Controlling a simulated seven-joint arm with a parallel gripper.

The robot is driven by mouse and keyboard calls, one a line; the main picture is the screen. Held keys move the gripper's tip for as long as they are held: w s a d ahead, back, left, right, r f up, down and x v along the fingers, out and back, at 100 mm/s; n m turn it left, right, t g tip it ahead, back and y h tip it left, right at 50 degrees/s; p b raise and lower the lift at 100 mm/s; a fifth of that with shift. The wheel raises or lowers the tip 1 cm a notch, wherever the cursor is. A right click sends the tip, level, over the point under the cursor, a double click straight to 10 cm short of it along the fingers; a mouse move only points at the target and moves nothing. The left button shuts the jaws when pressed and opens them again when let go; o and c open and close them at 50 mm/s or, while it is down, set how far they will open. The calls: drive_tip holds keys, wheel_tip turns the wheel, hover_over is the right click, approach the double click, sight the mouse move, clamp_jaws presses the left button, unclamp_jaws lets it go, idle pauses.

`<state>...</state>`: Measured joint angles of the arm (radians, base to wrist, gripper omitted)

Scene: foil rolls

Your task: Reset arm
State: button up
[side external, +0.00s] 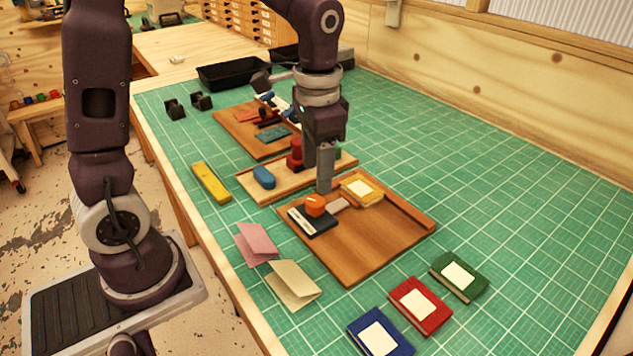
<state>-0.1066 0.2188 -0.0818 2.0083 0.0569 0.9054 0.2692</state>
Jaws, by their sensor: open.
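My gripper (318,182) points down over the gap between the front wooden tray (370,250) and the middle wooden tray (240,180). It is open and no object shows between its fingers. One finger partly hides the other, so the exact gap is hard to see. On the front tray, a black and white flat item (312,222) with an orange knob (316,204) lies left of the fingers. A yellow book with a white label (360,188) lies to their right, and a small grey piece (339,205) lies between these two.
The middle tray holds a blue block (264,177) and a red piece (295,155) close to my gripper. A yellow bar (210,181), folded pink card (257,243), folded cream card (293,284), and green, red (420,305) and blue books lie around. The mat's right side is clear.

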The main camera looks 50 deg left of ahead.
drive_tip(key=shift+r, duration=0.1)
drive_tip(key=s+d+r+n+t, duration=0.1)
drive_tip(key=s+r, duration=0.3)
drive_tip(key=s, duration=0.4)
drive_tip(key=s+d+r+n+t, duration=0.1)
drive_tip(key=s+r+t, duration=0.3)
drive_tip(key=s, duration=0.4)
drive_tip(key=shift+s+n, duration=0.2)
drive_tip(key=shift+n, duration=0.4)
